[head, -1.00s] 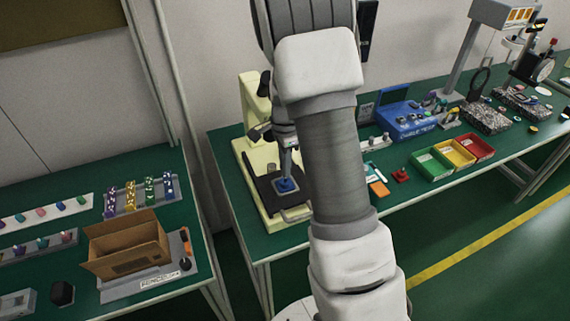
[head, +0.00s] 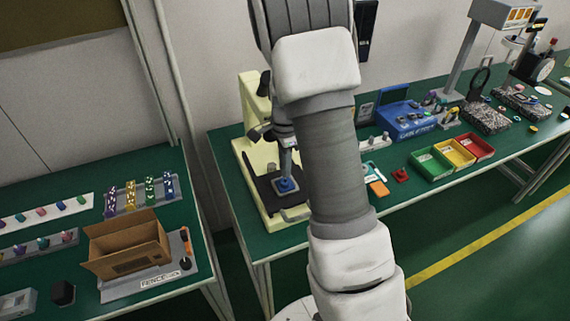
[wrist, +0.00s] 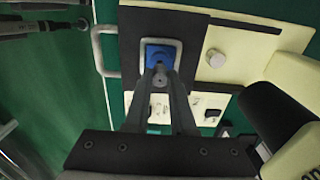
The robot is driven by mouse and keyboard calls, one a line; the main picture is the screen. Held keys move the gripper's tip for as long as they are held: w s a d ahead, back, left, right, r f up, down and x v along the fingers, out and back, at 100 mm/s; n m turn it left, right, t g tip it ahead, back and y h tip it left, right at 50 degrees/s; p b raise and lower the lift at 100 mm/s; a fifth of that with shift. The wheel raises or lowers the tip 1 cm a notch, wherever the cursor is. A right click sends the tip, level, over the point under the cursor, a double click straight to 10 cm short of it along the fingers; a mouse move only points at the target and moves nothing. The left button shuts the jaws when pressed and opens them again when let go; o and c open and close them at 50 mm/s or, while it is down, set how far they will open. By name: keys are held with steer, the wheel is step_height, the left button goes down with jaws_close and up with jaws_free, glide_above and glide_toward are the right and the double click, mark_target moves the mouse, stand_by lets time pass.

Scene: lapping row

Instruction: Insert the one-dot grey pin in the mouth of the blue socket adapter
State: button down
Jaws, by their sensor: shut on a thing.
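The blue socket adapter (wrist: 157,52) sits in a pale square holder on the dark plate of a cream press; it also shows in the head view (head: 287,185). My gripper (wrist: 160,76) points down at the adapter, with its fingers close together. Between the fingertips is a small round grey end, which I take for the grey pin (wrist: 160,80); its dot mark cannot be made out. In the head view my gripper (head: 288,172) is right above the adapter. The fingers hide the pin's lower end, so I cannot tell whether it is in the mouth.
The cream press (head: 250,95) has an upright column close behind my gripper. A metal bar handle (wrist: 104,52) stands beside the dark plate. Green, yellow and red bins (head: 454,152) lie to the right on the green bench. A cardboard box (head: 125,247) stands on the left bench.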

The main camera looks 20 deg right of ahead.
steer(key=shift+f+b, duration=0.8)
steer(key=shift+f, duration=0.4)
steer(key=c, duration=0.7)
jaws_free()
step_height(320, 180, up, 18)
steer(key=shift+f+p, duration=0.2)
steer(key=shift+p, duration=0.65)
